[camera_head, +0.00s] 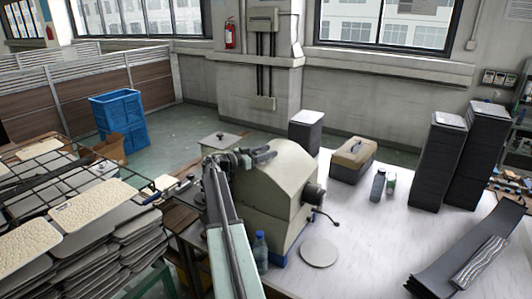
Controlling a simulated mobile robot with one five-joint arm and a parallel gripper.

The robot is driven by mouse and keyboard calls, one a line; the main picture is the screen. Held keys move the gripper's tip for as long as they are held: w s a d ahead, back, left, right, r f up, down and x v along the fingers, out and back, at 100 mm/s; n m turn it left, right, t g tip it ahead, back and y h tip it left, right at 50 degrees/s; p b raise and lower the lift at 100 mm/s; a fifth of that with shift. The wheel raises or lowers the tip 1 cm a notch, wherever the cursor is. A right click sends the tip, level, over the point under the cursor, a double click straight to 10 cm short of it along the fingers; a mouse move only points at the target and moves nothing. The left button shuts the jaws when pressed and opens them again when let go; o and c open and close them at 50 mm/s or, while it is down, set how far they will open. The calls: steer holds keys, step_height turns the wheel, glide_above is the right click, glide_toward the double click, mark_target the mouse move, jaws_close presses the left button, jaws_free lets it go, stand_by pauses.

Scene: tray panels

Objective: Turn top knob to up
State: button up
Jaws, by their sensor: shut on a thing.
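A beige, round-topped machine (290,178) stands at the left end of the white table. My arm rises from the bottom of the view along the machine's left side. My gripper (262,155) is at the machine's upper left edge, small and dark in the picture. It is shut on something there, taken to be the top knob. The knob itself is hidden behind the gripper and wrist, so which way it points cannot be told. A dark round part (314,193) sticks out of the machine's right side.
A wire rack with stacked trays (85,255) stands close on the left. The white table (375,235) holds a toolbox (352,160), a bottle (378,185), dark stacks (437,160) and a round disc (319,252). A blue bottle (261,250) stands beside my arm.

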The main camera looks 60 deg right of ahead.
stand_by(0.4)
steer(key=o, duration=1.3)
steer(key=shift+o, duration=0.2)
step_height(320, 180, up, 5)
steer(key=p, duration=0.4)
steer(key=shift+s+a+p, duration=0.15)
steer(key=shift+p, duration=0.25)
steer(key=s+a, duration=0.8)
steer(key=a, duration=0.5)
steer(key=shift+s, duration=0.35)
